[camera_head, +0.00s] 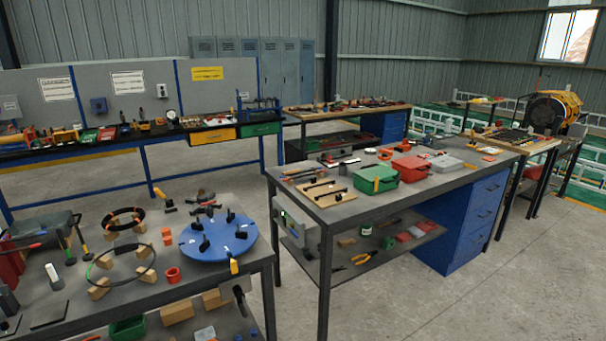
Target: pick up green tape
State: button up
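I cannot pick out the green tape with certainty. A small round green item (389,242), possibly a tape roll, lies on the lower shelf of the middle workbench (345,215). A green and white can-like item (365,229) stands to its left on the same shelf. My gripper is not in view.
On the middle workbench top are a green case (376,179), a red case (410,168) and loose tools. The near-left table holds a blue disc (218,238), wooden blocks and rings. Grey concrete floor (480,290) is open at the lower right.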

aim_at(388, 244)
jog(key=i+z, duration=0.15)
jog(key=i, duration=0.3)
jog(key=i+j+z, duration=0.2)
jog(key=i, duration=0.25)
jog(key=i+j+z, duration=0.15)
jog(key=i, duration=0.35)
jog(key=i+j+z, duration=0.2)
jog(key=i, duration=0.25)
jog(key=i+l+u, duration=0.1)
jog(key=i, duration=0.4)
jog(key=i+l+u, duration=0.1)
jog(key=i+l, duration=0.25)
jog(key=i+l+u, duration=0.1)
jog(key=i+l, duration=0.2)
jog(key=i, duration=0.3)
jog(key=i+l+u, duration=0.1)
jog(key=i+l, duration=0.2)
jog(key=i, duration=0.15)
